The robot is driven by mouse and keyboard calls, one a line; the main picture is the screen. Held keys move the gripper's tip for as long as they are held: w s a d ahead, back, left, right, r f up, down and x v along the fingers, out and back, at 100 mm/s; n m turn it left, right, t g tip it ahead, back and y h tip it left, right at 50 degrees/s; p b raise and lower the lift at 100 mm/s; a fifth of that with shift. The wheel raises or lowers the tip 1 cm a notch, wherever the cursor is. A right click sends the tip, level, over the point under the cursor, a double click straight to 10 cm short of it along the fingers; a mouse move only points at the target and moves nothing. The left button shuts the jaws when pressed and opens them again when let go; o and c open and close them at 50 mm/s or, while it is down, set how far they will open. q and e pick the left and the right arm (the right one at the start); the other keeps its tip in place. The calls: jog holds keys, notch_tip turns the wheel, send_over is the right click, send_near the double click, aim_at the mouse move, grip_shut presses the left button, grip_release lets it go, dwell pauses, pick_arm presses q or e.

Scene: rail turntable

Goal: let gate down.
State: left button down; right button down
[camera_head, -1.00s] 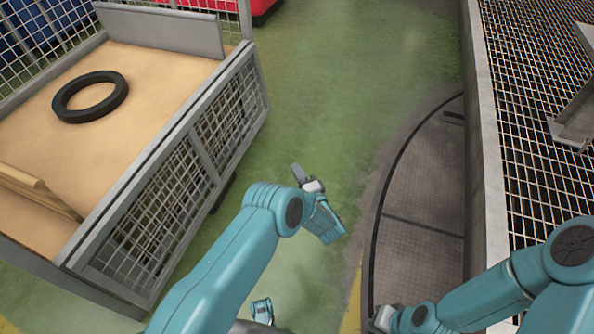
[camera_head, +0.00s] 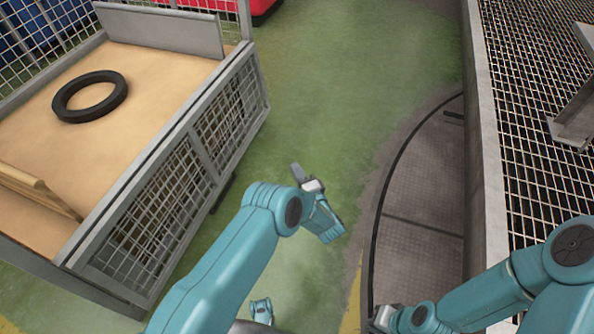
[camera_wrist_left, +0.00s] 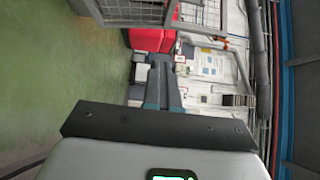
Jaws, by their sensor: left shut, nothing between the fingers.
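A cage cart with a tan deck (camera_head: 140,70) stands at the left in the head view. A grey-framed mesh gate (camera_head: 190,170) runs along its side facing me. The gate's upper rail lies along the deck's edge and its mesh slopes down toward the floor; I cannot tell for certain whether it is fully down. My left gripper (camera_head: 299,172) is right of the gate, apart from it, shut and empty. In the left wrist view its fingers (camera_wrist_left: 163,82) are together. My right arm comes in from the right; its gripper end (camera_head: 385,318) is at the bottom edge, its jaws unclear.
A black ring (camera_head: 90,96) lies on the deck, with a wooden piece (camera_head: 35,188) at its near left. A curved dark metal plate (camera_head: 420,200) and a grating platform (camera_head: 535,120) lie to the right. Green floor (camera_head: 350,60) is clear between.

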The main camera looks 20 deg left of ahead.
pick_arm(q)
jog(key=c, duration=1)
grip_release()
